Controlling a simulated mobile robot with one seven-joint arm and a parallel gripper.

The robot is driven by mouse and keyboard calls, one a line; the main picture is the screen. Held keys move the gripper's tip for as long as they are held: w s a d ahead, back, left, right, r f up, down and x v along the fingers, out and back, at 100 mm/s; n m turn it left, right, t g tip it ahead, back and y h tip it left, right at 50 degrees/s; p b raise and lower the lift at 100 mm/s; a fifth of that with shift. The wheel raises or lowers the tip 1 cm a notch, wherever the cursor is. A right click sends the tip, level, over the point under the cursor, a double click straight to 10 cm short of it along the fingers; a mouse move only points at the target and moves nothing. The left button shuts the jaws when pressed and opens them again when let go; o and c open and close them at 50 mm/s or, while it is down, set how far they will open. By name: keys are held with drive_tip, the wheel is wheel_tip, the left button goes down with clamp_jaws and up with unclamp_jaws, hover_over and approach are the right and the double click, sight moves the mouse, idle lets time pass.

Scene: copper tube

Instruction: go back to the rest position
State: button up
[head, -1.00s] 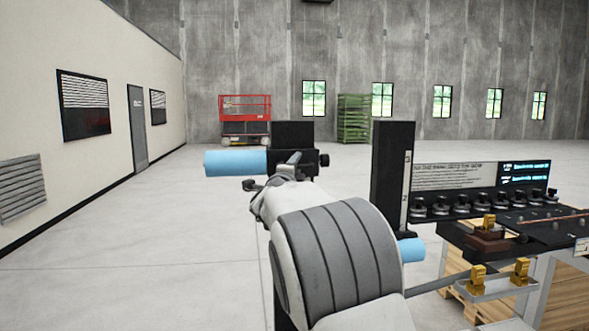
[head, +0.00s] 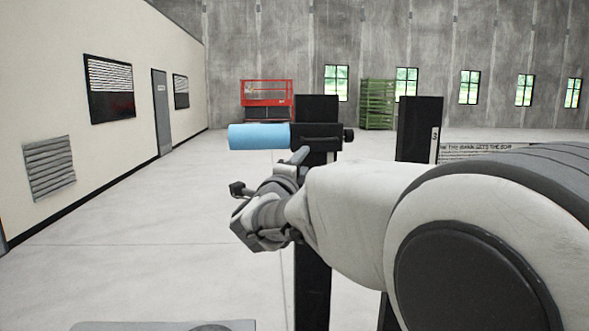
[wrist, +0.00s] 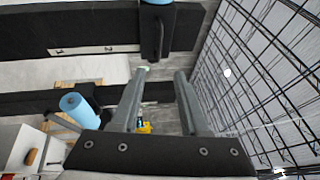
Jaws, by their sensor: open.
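My gripper (wrist: 161,76) is open and empty in the wrist view, its two grey fingers apart with a clear gap between them. Beyond the fingertips in that view is a black post top with a dark handle (wrist: 158,35). In the head view my arm reaches in from the right, and its wrist end (head: 262,215) is in front of a black post (head: 313,240). No copper tube can be made out in the current views.
A light blue roller (head: 260,136) sticks out left from the black post. A second black post (head: 420,130) stands to the right, with a sign board (head: 475,152) partly hidden behind my arm. Another blue roller (wrist: 77,107) shows in the wrist view. Open floor (head: 150,240) lies left.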

drive_tip(key=shift+s+a, duration=0.15)
drive_tip(key=shift+s, duration=0.2)
drive_tip(key=s+d+f+n+g+y+p, duration=0.1)
drive_tip(key=s+f+n+g, duration=0.3)
drive_tip(key=s, duration=0.7)
drive_tip(key=s+d+f+n+g+y+p, duration=0.1)
drive_tip(key=s+d+f+n+g+y, duration=0.2)
drive_tip(key=s+f+n, duration=0.5)
drive_tip(key=s+d+f+n+g+y+p, duration=0.1)
drive_tip(key=s+f+n+g, duration=0.4)
drive_tip(key=s+n, duration=0.6)
drive_tip(key=s+d+f+y, duration=0.1)
drive_tip(key=s+y, duration=0.1)
drive_tip(key=s, duration=0.2)
drive_tip(key=shift+s+d+g+y, duration=0.2)
drive_tip(key=shift+d+g+y, duration=0.05)
drive_tip(key=shift+g+y, duration=0.15)
